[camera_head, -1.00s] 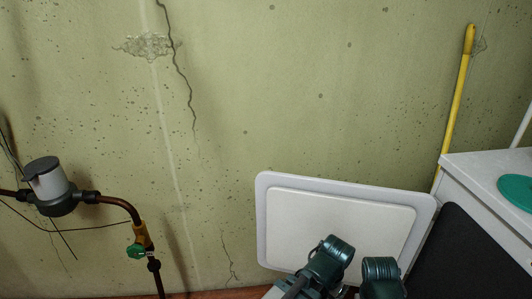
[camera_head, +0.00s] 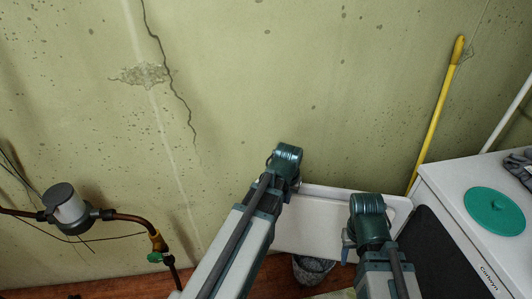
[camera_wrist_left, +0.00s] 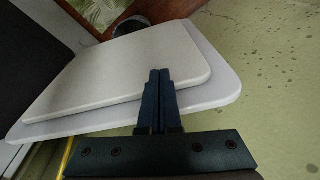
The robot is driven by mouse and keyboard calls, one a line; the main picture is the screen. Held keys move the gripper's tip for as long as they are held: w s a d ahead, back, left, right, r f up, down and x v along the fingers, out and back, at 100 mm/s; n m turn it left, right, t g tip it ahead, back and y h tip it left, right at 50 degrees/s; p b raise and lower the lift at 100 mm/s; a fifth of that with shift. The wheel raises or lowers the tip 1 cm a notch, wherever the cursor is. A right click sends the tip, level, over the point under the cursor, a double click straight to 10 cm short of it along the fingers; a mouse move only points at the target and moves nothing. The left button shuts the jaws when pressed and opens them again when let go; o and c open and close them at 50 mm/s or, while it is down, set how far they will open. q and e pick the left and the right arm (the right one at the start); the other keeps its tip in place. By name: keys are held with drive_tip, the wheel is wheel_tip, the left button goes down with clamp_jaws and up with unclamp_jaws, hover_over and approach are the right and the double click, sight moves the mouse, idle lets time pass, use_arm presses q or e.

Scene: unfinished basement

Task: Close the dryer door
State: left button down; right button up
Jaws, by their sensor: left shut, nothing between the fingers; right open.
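The dryer (camera_head: 440,185) stands at the right, white with a dark front. Its door (camera_head: 320,225) stands open, a white panel against the green wall side, partly hidden by my arms. In the left wrist view the door (camera_wrist_left: 215,93) fills the middle, with its raised inner panel (camera_wrist_left: 120,70). My left gripper (camera_wrist_left: 160,72) is shut and empty, its fingertips over the door's inner panel near one edge; contact cannot be told. My right gripper (camera_head: 348,243) is open, at the door's right part near the dryer front; its fingers are mostly hidden behind the wrist.
A teal round lid (camera_head: 495,212) and dark cloth (camera_head: 518,165) lie on the dryer. A yellow pole (camera_head: 438,115) leans on the wall. A pipe with a meter (camera_head: 68,208) is at left. A grey basket (camera_head: 312,268) stands on the floor below the door.

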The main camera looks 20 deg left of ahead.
use_arm(q)
drive_tip(key=w+a+r+n+t+p, duration=0.2)
drive_tip(key=w+a+r+p, duration=0.3)
drive_tip(key=w+a+r, duration=0.45)
use_arm(e)
wheel_tip(320, 180, up, 8)
use_arm(q)
drive_tip(key=s+a+b+x, duration=0.1)
drive_tip(key=b+x, duration=0.9)
drive_tip(key=x, duration=0.1)
drive_tip(key=s, duration=0.2)
drive_tip(key=s+p, duration=0.1)
drive_tip(key=shift+s+d, duration=0.3)
drive_tip(key=shift+s, duration=0.1)
use_arm(e)
wheel_tip(320, 180, down, 10)
use_arm(q)
drive_tip(key=shift+s, duration=0.1)
use_arm(e)
drive_tip(key=shift+a, duration=0.1)
